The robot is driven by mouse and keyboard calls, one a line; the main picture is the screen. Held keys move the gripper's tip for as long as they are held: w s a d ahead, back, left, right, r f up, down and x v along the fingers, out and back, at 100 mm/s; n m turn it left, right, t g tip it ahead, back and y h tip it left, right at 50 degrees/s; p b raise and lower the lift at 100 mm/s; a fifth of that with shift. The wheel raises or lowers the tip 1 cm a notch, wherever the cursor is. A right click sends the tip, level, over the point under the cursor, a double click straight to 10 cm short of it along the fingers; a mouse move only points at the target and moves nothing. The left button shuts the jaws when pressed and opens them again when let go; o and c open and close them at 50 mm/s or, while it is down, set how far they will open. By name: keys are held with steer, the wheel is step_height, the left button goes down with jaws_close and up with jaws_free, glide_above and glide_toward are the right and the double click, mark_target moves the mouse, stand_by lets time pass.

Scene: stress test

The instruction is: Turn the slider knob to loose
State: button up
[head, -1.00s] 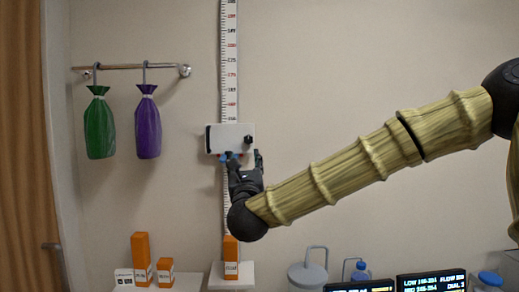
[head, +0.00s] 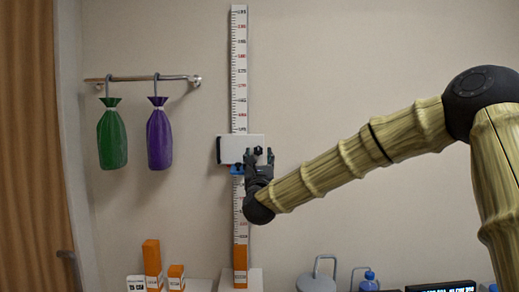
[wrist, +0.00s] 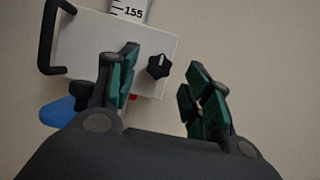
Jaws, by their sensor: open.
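The slider is a white plate (head: 236,150) on a tall ruler (head: 239,70) on the wall. The plate also shows in the wrist view (wrist: 85,50), just below the mark 155. Its black lobed knob (head: 258,150) sits at the plate's right side; in the wrist view the knob (wrist: 159,66) has a pale line on it. My gripper (head: 259,157) is open, coming from below right. In the wrist view the knob appears between the two green-padded fingers of my gripper (wrist: 163,80), near their tips. I cannot tell whether they touch it.
A black handle (wrist: 47,40) is at the plate's left and a blue part (wrist: 62,110) below it. Green (head: 112,135) and purple (head: 159,135) bags hang from a rail at left. Orange boxes (head: 152,262) stand low. The wall right of the ruler is bare.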

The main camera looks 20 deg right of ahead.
mark_target(259, 151)
steer(key=shift+p+x, duration=1)
steer(key=shift+x, duration=0.3)
steer(key=shift+w, duration=0.2)
steer(key=c, duration=1)
steer(key=shift+d, duration=0.25)
steer(key=shift+c, duration=0.2)
steer(key=shift+a, duration=0.2)
steer(key=shift+b, duration=0.3)
